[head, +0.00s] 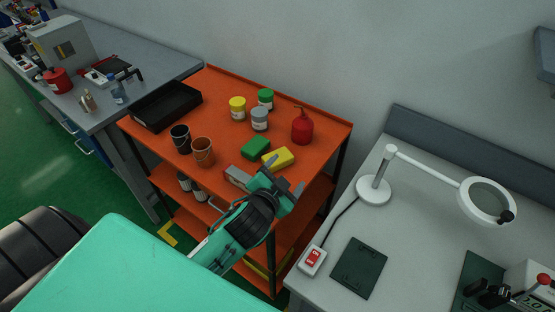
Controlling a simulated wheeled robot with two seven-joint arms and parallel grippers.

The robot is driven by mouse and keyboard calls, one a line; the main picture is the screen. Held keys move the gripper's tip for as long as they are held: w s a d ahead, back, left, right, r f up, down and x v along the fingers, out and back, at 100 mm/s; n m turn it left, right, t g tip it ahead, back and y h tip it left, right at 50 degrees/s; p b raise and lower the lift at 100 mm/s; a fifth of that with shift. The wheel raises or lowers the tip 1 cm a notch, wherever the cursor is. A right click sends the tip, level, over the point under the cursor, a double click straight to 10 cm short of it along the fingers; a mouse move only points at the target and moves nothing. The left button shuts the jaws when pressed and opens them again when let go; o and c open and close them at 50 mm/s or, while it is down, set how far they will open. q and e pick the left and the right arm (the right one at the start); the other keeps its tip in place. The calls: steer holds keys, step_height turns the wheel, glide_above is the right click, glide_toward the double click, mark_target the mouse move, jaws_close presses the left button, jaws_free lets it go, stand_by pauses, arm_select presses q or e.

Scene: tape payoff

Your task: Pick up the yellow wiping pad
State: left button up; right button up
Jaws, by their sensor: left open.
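The yellow wiping pad (278,158) lies on the top shelf of the orange cart (215,85), near its front right part. A green pad (256,147) lies just to its left and behind. My left gripper (283,178) is open and empty, at the front edge of the cart, just in front of the yellow pad. Its fingers look close to the pad, but I cannot tell whether they touch it. My right gripper is not in view.
A red bottle (302,128), several lidded jars (260,119), a brown cup (203,152), a black cup (181,138) and a black tray (166,106) share the cart top. A white workbench (404,262) with a magnifier lamp (374,189) stands right.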

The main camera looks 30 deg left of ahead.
arm_select(q)
steer(key=w+d+r+m+t+h, duration=0.55)
steer(key=d+r+m+h, duration=0.45)
steer(key=r+m, duration=0.3)
steer(key=d+r+m+g+h, duration=0.2)
steer(key=d+m+g+h, duration=0.25)
steer(key=m+h, duration=0.25)
steer(key=m+g+y, duration=1.6)
glide_above(278, 160)
steer(key=w+a, duration=0.1)
steer(key=w, duration=0.1)
step_height(278, 160, down, 11)
steer(key=f+p, duration=0.2)
steer(key=f, duration=0.5)
steer(key=shift+s+f, duration=0.2)
step_height(278, 160, down, 4)
steer(key=p, duration=0.3)
steer(key=shift+s+d+f, duration=0.1)
steer(key=shift+f, duration=0.7)
steer(key=c, duration=1.1)
